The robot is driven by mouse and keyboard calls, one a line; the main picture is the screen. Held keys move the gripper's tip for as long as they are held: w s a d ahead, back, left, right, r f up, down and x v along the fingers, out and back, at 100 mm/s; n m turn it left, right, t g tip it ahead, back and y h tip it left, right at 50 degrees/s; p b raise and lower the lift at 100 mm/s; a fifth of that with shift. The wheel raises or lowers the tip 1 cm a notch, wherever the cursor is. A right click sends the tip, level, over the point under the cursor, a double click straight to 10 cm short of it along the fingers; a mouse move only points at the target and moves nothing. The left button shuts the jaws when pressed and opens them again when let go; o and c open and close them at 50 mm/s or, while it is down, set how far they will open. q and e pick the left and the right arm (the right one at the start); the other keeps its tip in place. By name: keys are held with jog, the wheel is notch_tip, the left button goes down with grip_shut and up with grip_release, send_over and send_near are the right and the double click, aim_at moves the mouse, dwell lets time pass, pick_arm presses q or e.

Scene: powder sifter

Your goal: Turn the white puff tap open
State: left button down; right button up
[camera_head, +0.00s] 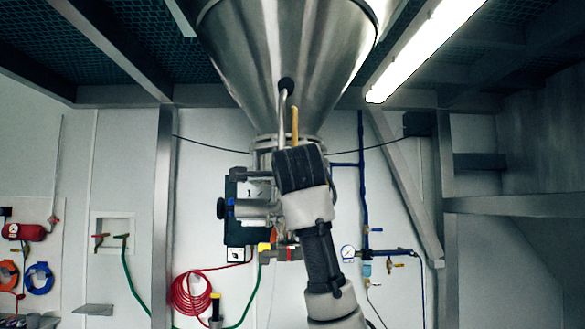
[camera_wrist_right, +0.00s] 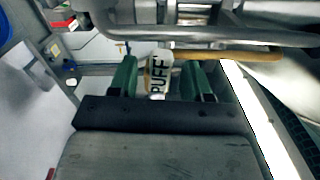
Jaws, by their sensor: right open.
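The white puff tap (camera_wrist_right: 158,73), a pale handle lettered PUFF, shows in the right wrist view. It lies between the two green fingers of my right gripper (camera_wrist_right: 161,80). The jaws are open, with a finger on each side of the tap and a visible gap on both sides. In the head view my right arm rises in front of the sifter's outlet, and its wrist hides the tap and the fingertips. My left gripper is in neither view.
The steel hopper (camera_head: 290,60) hangs above my wrist, with a black-knobbed lever (camera_head: 284,95) and a yellow rod (camera_head: 295,122) close by. Pipework with a gauge (camera_head: 347,252) is on the wall at right. A red coiled hose (camera_head: 191,294) hangs lower left.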

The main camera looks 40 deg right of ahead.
jog(key=shift+w+d, duration=0.25)
jog(key=shift+w, duration=0.05)
jog(key=shift+c, duration=0.3)
grip_shut()
jog(key=shift+f+n+b, duration=0.45)
jog(key=shift+n+b, duration=0.05)
jog(key=shift+o, duration=0.3)
grip_release()
jog(key=shift+r, duration=0.1)
jog(key=shift+a, duration=0.1)
